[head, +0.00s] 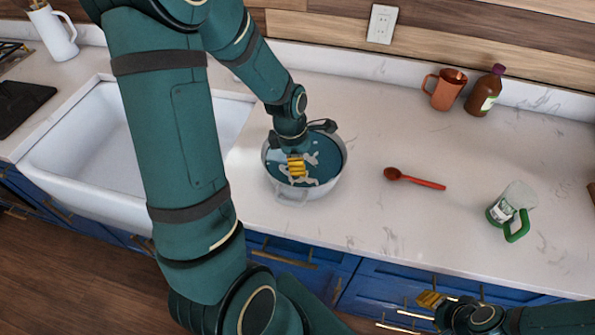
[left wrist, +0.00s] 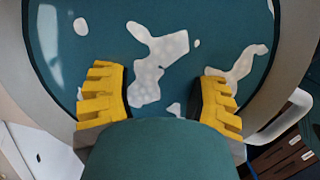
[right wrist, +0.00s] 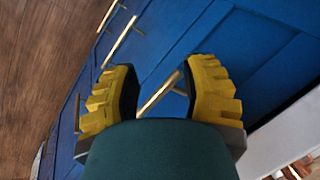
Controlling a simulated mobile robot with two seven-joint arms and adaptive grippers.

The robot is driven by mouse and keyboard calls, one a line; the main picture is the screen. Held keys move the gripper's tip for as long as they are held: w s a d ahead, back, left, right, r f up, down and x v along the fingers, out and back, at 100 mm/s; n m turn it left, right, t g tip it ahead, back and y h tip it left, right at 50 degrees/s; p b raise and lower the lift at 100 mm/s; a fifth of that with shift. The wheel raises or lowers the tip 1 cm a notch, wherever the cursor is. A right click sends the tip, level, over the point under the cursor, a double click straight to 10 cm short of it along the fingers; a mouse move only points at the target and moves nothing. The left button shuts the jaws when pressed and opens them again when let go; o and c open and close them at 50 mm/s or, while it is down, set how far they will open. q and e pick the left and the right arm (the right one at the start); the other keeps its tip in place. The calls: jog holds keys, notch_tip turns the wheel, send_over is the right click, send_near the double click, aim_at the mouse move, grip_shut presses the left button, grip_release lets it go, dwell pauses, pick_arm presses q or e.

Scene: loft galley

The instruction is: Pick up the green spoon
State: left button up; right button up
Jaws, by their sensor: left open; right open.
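No green spoon shows in any view. A red spoon (head: 414,179) lies flat on the white counter, right of a pot (head: 318,190) holding teal water with white foam patches. My left gripper (head: 297,167) is over the pot, pointing down into it. In the left wrist view its yellow fingers (left wrist: 162,92) are apart with only water and foam between them; whether they touch the water I cannot tell. My right gripper (head: 430,299) is low in front of the blue drawers. In the right wrist view its fingers (right wrist: 160,90) are apart and empty.
A white sink (head: 80,165) lies left of the pot. An orange mug (head: 446,90) and a brown bottle (head: 485,92) stand at the back. The counter (head: 400,230) around the spoon is clear.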

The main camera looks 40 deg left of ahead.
pick_arm(q)
jog(key=shift+w+d+f, duration=0.1)
jog(key=shift+w+f, duration=0.05)
jog(key=shift+f, duration=0.6)
jog(key=shift+w+d+f, duration=0.1)
jog(key=shift+f, duration=0.65)
jog(key=shift+o, duration=0.2)
grip_shut()
